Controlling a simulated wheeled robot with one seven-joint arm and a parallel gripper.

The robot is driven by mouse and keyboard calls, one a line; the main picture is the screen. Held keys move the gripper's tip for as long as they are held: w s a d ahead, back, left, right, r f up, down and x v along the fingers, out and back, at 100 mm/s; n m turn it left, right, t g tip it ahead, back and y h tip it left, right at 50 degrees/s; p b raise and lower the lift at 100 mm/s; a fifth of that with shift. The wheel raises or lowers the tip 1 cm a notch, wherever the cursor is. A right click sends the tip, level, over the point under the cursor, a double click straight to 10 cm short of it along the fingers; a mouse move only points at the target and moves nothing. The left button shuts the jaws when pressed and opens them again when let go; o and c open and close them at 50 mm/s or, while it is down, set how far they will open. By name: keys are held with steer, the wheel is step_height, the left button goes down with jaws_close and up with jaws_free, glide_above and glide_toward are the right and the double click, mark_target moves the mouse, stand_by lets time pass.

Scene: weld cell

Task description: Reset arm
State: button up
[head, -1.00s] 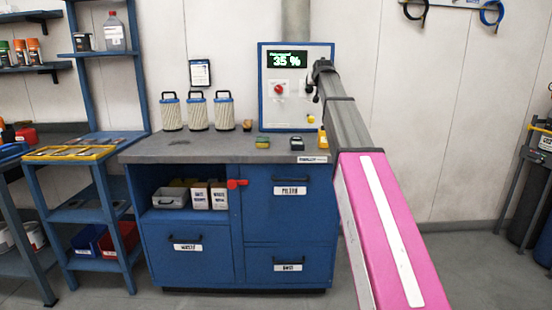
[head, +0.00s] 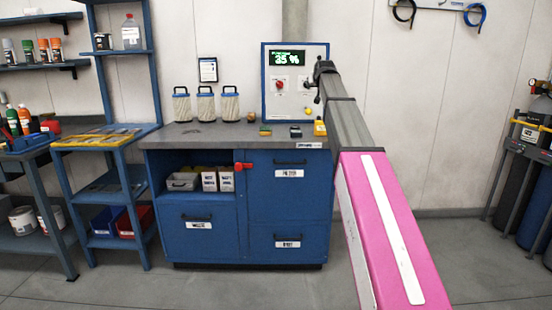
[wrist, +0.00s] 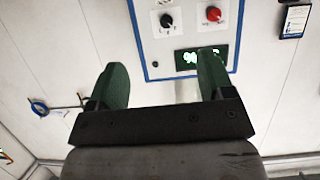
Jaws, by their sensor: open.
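My gripper (wrist: 162,88) is open and empty in the wrist view, its two green fingers spread apart. Behind the fingers is the control panel with a dark knob, a red knob and a green display, partly hidden by the right finger. In the head view my arm stretches from the lower right up toward the panel (head: 269,98). The panel's display (head: 287,58) reads 35 %. My gripper's fingers are too small to make out there.
The blue cabinet (head: 215,238) stands ahead with a grey worktop (head: 190,136). On it are several filter cartridges (head: 205,104) and small coloured items. Shelves (head: 105,160) stand at left, gas cylinders (head: 537,208) at right. Open floor (head: 455,262) lies right of the cabinet.

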steer(key=s+f+g, duration=0.2)
steer(key=s+f, duration=0.4)
steer(key=f, duration=0.7)
steer(key=s+f+g, duration=0.2)
steer(key=s+f, duration=0.4)
steer(key=f, duration=0.7)
steer(key=s+f+g, duration=0.2)
steer(key=s+f, duration=0.3)
steer(key=f, duration=0.9)
steer(key=s+f+g, duration=0.3)
steer(key=s+f, duration=0.8)
steer(key=s, duration=0.4)
steer(key=s+f+g, duration=0.4)
steer(key=s+f, duration=0.8)
steer(key=s, duration=0.3)
